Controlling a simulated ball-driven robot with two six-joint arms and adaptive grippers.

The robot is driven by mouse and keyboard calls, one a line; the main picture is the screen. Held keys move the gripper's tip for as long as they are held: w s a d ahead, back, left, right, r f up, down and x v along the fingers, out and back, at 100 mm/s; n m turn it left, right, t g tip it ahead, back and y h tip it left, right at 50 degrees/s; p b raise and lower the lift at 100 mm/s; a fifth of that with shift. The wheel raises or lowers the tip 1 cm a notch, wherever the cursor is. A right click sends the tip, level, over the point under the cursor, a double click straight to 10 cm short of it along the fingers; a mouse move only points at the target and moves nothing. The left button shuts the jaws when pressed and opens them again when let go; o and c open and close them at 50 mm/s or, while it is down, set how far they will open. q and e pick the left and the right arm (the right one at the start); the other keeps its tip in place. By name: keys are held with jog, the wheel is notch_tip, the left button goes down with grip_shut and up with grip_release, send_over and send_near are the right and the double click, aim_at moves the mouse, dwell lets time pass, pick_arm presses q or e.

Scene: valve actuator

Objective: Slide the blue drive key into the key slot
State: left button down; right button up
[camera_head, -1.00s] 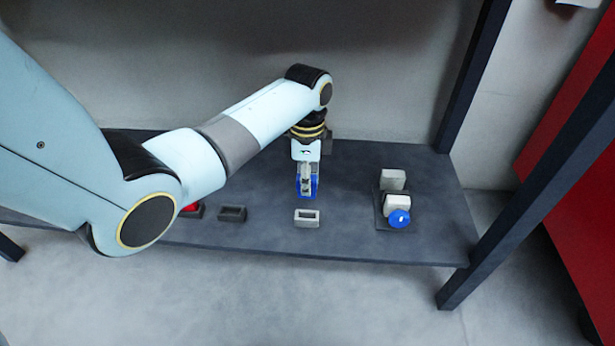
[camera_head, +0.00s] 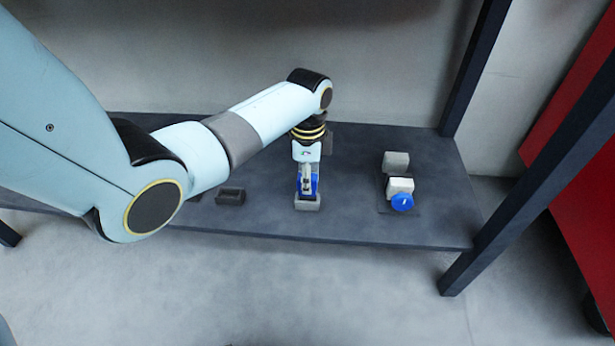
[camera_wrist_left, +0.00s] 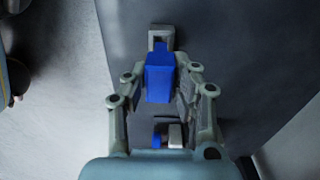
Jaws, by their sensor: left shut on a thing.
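My left gripper (camera_head: 307,188) is shut on the blue drive key (camera_head: 315,184), pointing down over the front part of the dark shelf. The slot's opening is mostly covered in the head view, so I cannot tell whether the key's tip is inside. My right gripper is not in view.
To the right stand a grey block (camera_head: 396,160) and a white block (camera_head: 400,186) with a blue round knob (camera_head: 402,203). A dark holder (camera_head: 231,196) sits to the left, near my arm. The shelf's front edge is close; a dark post (camera_head: 475,65) rises at right.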

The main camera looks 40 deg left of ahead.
pick_arm(q)
jog(key=shift+r, duration=0.1)
dwell(0.3)
jog(key=shift+p, duration=0.35)
jog(key=shift+p, duration=0.5)
dwell(1.0)
jog(key=shift+f+b, duration=0.9)
jog(key=shift+f, duration=0.95)
jog(key=c, duration=1)
grip_release()
jog(key=shift+r, duration=0.1)
jog(key=r, duration=1.2)
jog(key=shift+w+a, duration=0.1)
jog(key=shift+w, duration=0.1)
